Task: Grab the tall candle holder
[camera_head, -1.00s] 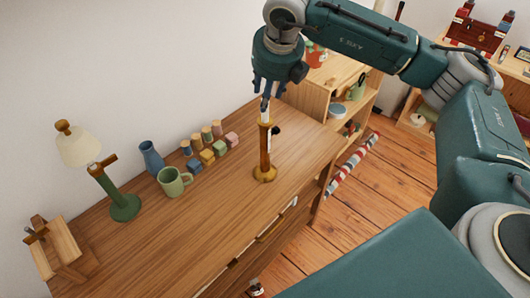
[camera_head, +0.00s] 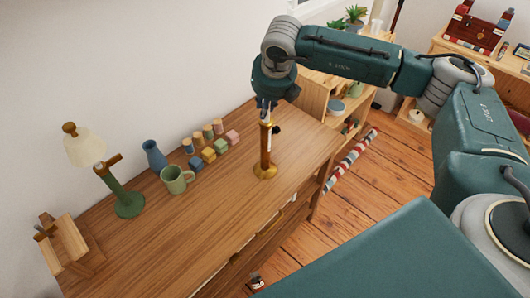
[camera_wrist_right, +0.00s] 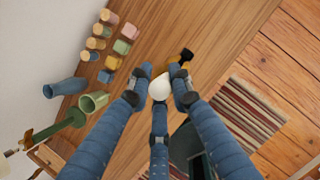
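The tall candle holder (camera_head: 265,150) stands upright on the wooden dresser top, brass-brown with a round base and a pale candle on top. My right gripper (camera_head: 266,104) is over it, with its fingers at the candle's top. In the right wrist view, three blue fingers with dark tips (camera_wrist_right: 160,92) surround the white candle (camera_wrist_right: 160,86). The fingertips are very close to it; whether they touch or grip it cannot be told. The holder's lower part is mostly hidden there. My left gripper is not in view.
The dresser top (camera_head: 190,235) also holds a green lamp (camera_head: 128,205), blue vase (camera_head: 154,156), green mug (camera_head: 175,180) and several small blocks (camera_head: 208,153), left of the holder. A small dark object (camera_head: 276,129) lies just behind it. The front dresser top is clear.

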